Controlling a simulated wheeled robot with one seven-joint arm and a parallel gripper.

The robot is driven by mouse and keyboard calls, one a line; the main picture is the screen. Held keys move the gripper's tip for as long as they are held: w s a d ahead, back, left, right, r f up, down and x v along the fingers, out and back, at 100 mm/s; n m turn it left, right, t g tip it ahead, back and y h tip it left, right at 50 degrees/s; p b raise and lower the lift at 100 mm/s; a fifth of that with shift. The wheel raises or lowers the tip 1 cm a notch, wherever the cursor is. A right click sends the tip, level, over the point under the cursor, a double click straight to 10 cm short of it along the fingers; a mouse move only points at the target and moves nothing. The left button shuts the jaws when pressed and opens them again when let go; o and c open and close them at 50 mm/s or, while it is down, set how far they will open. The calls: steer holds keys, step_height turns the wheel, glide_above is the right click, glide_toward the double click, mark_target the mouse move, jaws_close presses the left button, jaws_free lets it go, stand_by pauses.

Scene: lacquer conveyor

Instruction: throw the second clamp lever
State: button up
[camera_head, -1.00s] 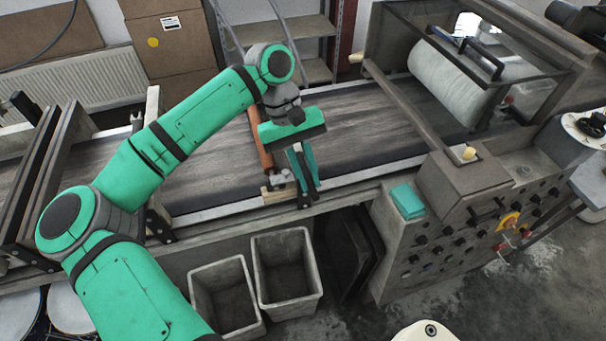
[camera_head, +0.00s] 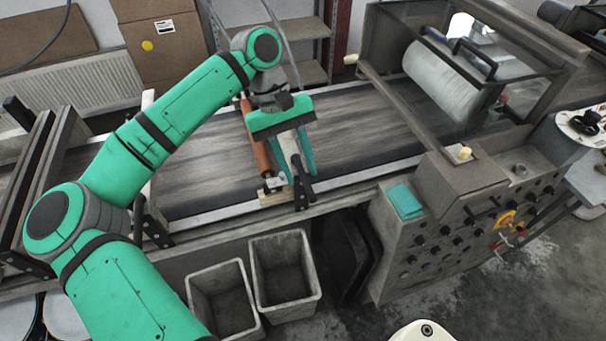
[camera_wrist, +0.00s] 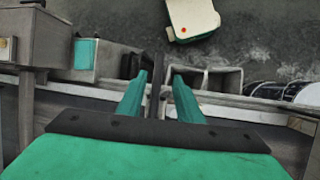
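A black clamp lever (camera_head: 299,190) stands upright on the near rail of the conveyor, at the near end of a copper-coloured roller (camera_head: 256,140). My gripper (camera_head: 300,172) is above it, pointing down and toward the near side. In the wrist view, my gripper (camera_wrist: 158,76) has its two green fingers apart. The dark lever (camera_wrist: 155,90) shows in the gap between them. I cannot tell whether either finger touches it. Another dark clamp bracket (camera_head: 152,222) is on the near rail further left, partly behind my arm.
Two grey bins (camera_head: 285,270) stand on the floor below the near rail. A control cabinet (camera_head: 440,235) with knobs and a teal pad (camera_head: 405,202) on its left end is to the right. The belt (camera_head: 350,135) is bare right of the roller.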

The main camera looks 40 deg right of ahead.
steer(key=v, duration=0.7)
steer(key=shift+r, duration=0.4)
